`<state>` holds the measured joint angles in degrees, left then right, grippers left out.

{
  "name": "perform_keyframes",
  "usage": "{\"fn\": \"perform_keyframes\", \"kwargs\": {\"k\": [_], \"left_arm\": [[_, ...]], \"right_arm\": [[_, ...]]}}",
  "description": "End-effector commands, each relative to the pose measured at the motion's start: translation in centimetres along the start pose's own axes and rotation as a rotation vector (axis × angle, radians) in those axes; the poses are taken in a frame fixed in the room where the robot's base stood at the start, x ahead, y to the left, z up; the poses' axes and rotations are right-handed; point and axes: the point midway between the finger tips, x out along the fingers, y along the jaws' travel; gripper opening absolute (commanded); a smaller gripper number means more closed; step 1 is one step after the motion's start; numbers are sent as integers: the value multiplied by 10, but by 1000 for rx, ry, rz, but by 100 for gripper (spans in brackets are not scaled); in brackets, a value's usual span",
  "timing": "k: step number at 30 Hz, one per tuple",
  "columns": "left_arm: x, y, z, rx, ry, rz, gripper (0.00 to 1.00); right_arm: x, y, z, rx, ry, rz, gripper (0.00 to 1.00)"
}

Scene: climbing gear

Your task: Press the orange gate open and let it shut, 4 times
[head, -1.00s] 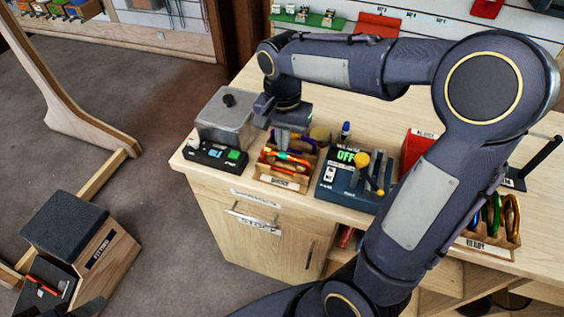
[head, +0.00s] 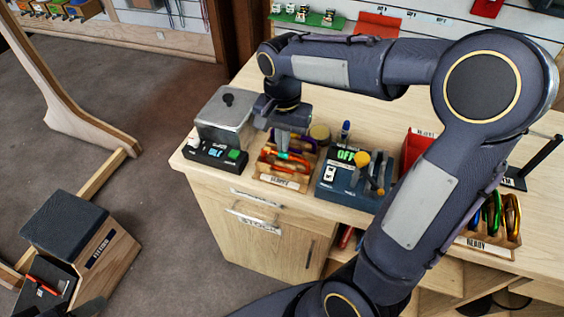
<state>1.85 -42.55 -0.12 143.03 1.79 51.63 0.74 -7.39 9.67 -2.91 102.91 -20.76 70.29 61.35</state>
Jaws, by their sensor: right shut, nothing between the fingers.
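A wooden tray (head: 262,178) with a label on its front stands near the front edge of the bench. Orange gear (head: 294,158) lies in it, with a purple piece behind and a green spot on the orange. Which part is the gate is too small to tell. My right gripper (head: 282,150) points down over the tray. It is shut and empty, its fingertips at or just above the orange gear; I cannot tell if they touch. My left gripper is not clearly in view.
A black box with buttons (head: 215,153) and a grey lidded container (head: 226,115) stand left of the tray. A blue device reading OFF (head: 345,185) with a yellow-knobbed lever stands right. A tray of coloured carabiners (head: 489,243) sits at the far right.

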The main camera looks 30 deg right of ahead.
Motion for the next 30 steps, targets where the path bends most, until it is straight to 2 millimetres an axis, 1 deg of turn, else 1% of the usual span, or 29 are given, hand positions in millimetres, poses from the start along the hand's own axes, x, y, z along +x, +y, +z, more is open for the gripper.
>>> {"fn": "perform_keyframes", "kwargs": {"k": [1, 20, 26, 30], "left_arm": [[2, -1, 1, 0, 0, 0, 42], [13, -6, 7, 0, 0, 0, 42], [9, -4, 4, 0, 0, 0, 42], [-1, 1, -1, 0, 0, 0, 42]], "right_arm": [[3, 0, 0, 0, 0, 1, 0], [23, 1, 0, 0, -2, 3, 0], [17, 0, 0, 0, -2, 2, 0], [4, 0, 0, 0, -2, 2, 0]]}}
